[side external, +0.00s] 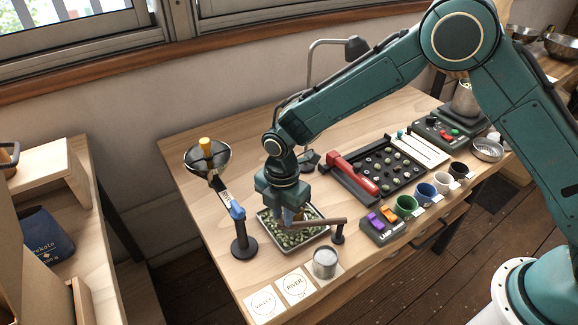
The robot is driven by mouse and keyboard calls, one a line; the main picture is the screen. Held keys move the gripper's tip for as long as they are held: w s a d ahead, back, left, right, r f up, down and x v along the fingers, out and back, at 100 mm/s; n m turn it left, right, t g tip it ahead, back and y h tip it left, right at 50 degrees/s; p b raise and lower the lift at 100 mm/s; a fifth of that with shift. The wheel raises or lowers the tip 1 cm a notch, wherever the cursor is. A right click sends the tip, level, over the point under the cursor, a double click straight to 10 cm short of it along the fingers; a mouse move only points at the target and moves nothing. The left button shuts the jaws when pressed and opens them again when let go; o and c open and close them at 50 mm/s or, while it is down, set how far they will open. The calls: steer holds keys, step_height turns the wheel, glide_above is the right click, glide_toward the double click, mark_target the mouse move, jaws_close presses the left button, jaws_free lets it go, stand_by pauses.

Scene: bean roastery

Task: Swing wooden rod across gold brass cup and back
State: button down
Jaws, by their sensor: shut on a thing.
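A brown wooden rod (322,222) lies level, its right end on a short dark post (338,237). My gripper (291,222) points down over a tray of green beans (276,239) and is shut on the rod's left end; its fingertips are small and partly hidden. A metal cup (326,266) stands upright on a pale square near the table's front edge, just in front of the rod. It looks silvery rather than gold here. The rod is behind the cup's mouth in this view, not across it.
Left of my gripper stands a dark stand with a blue clamp (238,213) and a funnel (208,158). Two cards, VALLEY (264,304) and RIVER (295,286), lie at front left. Coloured cups (406,205), a button box (383,224) and a black sorting tray (404,180) are on the right.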

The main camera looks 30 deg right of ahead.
steer(key=c, duration=1.3)
jaws_free()
step_height(320, 180, up, 14)
steer(key=shift+f, duration=0.1)
